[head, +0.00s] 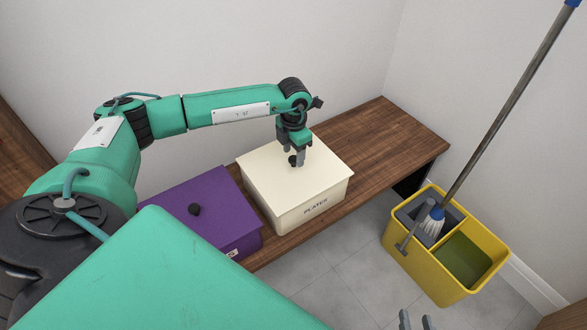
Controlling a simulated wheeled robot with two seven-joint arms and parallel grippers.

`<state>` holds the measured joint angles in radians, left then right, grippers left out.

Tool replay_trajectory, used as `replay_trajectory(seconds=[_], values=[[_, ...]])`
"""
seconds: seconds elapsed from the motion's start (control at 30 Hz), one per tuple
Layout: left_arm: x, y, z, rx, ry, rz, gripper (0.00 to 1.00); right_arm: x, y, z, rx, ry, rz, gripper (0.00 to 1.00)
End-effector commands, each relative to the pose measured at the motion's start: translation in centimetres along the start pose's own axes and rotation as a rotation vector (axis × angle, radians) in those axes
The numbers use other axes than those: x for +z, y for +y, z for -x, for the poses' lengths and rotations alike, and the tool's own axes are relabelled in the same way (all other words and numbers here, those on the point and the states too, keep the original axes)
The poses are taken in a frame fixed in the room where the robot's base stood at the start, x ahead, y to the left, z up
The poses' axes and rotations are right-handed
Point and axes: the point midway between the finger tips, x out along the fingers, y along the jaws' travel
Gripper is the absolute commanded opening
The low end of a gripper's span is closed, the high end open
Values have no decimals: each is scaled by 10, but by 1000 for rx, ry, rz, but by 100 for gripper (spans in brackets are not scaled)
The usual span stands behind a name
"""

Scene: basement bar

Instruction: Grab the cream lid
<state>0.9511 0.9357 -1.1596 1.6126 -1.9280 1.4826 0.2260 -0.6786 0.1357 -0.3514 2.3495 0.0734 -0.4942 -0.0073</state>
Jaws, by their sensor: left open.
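The cream lid (265,171) sits flat on a cream box (315,206) labelled PLATES, on a wooden bench. My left gripper (297,162) points down over the middle of the lid, with its fingertips at a small dark knob on the lid. The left gripper is open; the fingers partly hide the knob, and I cannot tell if they touch it. My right gripper (415,320) shows only as two separated fingertips at the bottom edge, away from the box, with nothing visible between them.
A purple box (238,223) with a dark knob on its lid stands just left of the cream box. The wooden bench (395,135) is clear on the right. A yellow mop bucket (434,284) with a mop (505,105) stands on the tiled floor at right.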

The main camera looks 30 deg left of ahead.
Motion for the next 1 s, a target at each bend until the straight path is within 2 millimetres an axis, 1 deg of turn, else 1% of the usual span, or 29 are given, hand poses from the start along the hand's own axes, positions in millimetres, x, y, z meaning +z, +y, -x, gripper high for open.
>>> replay_trajectory(seconds=[0.07, 0.27, 0.3, 0.37, 0.4, 0.57, 0.87, 1.0], values=[[0, 0, -5, 0, -1, 0, 53, 0, -1, 0, -3, 11, -1, 36], [0, 0, -6, 0, -1, -1, 53, -1, -2, 0, -4, 13, -2, 36], [0, 0, -6, 0, -1, -1, 51, -1, -2, 0, -4, 13, -2, 36], [0, 0, -6, 0, -1, -1, 39, -1, -2, 0, -4, 13, -2, 36], [0, 0, -5, 0, -1, -1, 32, -1, -2, 0, -4, 13, -2, 36], [0, 0, -5, 0, -1, -1, 0, -1, -2, 0, -4, 13, -2, 36], [0, 0, -4, 0, -1, 0, 0, -1, -1, 0, -3, 13, -1, 36], [0, 0, 2, 1, -2, 0, 0, -1, -1, 0, -2, 5, -1, 36]])
